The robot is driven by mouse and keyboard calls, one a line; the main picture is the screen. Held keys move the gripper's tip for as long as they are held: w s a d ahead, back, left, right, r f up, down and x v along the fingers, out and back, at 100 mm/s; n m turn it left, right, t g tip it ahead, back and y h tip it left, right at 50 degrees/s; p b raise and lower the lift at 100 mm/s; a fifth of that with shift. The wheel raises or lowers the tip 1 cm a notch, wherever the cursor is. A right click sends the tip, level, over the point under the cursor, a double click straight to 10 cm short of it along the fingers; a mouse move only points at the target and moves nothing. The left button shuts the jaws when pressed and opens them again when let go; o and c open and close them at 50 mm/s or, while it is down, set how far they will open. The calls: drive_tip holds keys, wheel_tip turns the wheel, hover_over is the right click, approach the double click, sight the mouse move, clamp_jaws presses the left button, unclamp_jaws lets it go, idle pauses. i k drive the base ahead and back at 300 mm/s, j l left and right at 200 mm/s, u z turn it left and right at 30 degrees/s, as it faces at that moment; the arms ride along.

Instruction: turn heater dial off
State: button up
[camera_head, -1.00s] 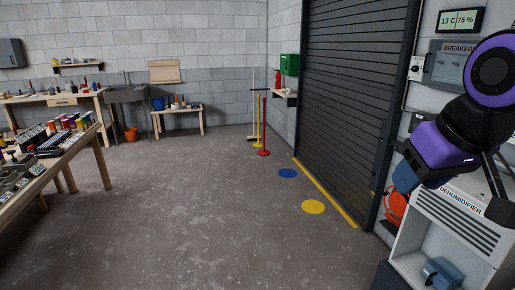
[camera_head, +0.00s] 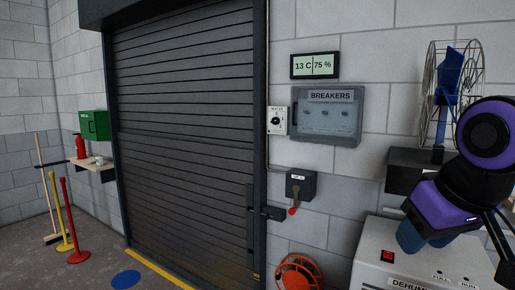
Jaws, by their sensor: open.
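The heater dial (camera_head: 277,121) is a small black knob on a white plate, on the wall just right of the shutter door. Small lettering above it seems to read "HEATER"; its exact setting is too small to tell. My gripper (camera_head: 408,239) is at the right, its blue end in front of the dehumidifier's top. It is open, and nothing shows in it. It is below and well to the right of the dial, apart from it.
A grey breaker box (camera_head: 326,115) is right of the dial, under a display (camera_head: 315,66) reading 13 C, 75 %. A red-handled lever switch (camera_head: 300,186) is below. A caged fan (camera_head: 450,90) and dehumidifier (camera_head: 375,268) stand right.

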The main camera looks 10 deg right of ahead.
sight(275, 120)
drive_tip(key=i+j+z, duration=0.2)
drive_tip(key=j, duration=0.2)
drive_tip(key=i+j+z, duration=0.2)
drive_tip(key=j, duration=0.2)
drive_tip(key=i+j, duration=0.25)
drive_tip(key=j, duration=0.15)
drive_tip(key=i+j+u, duration=0.1)
drive_tip(key=i+j, duration=0.15)
drive_tip(key=j, duration=0.15)
drive_tip(key=i+j, duration=0.25)
drive_tip(key=j, duration=0.15)
drive_tip(key=u, duration=0.05)
